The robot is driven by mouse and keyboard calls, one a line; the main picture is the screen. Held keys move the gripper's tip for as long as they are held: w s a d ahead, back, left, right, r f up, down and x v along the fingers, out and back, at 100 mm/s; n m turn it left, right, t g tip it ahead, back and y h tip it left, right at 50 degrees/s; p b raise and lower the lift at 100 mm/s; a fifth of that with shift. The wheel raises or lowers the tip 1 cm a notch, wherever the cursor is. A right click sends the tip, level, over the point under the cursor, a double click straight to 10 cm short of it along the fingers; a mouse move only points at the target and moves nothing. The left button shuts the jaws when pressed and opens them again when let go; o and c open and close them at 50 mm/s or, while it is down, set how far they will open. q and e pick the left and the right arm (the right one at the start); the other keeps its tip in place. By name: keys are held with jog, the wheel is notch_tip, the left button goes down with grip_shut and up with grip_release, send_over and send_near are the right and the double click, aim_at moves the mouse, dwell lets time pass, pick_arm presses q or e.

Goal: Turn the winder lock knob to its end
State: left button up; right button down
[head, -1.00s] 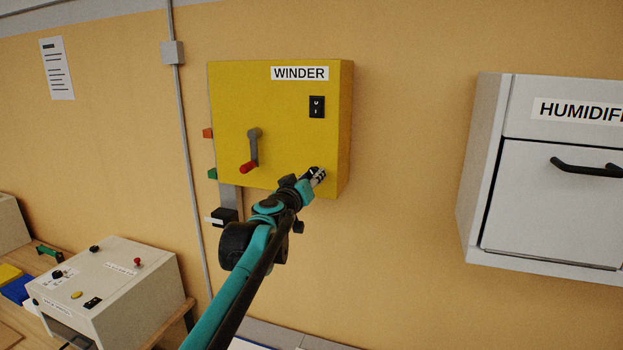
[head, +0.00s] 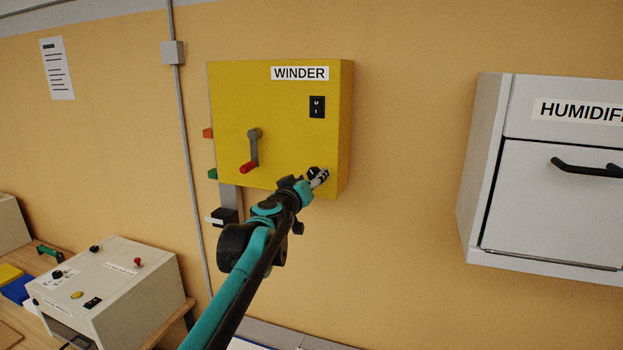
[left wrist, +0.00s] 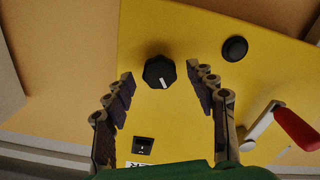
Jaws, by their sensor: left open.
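The yellow winder box (head: 285,125) hangs on the wall. Its black lock knob (left wrist: 159,73), with a white pointer mark, shows in the left wrist view. In the head view the knob (head: 313,172) is partly hidden behind my left gripper (head: 318,180), near the box's lower right corner. In the left wrist view my left gripper (left wrist: 160,79) is open, with one finger on each side of the knob. Gaps show between the fingertips and the knob, and the gripper holds nothing. My right gripper is in neither view.
The box also carries a crank with a red grip (head: 248,167), a rocker switch (head: 317,107) and a round black part (left wrist: 235,48). A grey humidifier cabinet (head: 488,170) hangs to the right, with bare wall between. A beige machine (head: 130,290) stands lower left.

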pick_arm(q)
jog(key=v, duration=1.1)
jog(key=shift+s, duration=0.25)
jog(key=shift+a, duration=0.15)
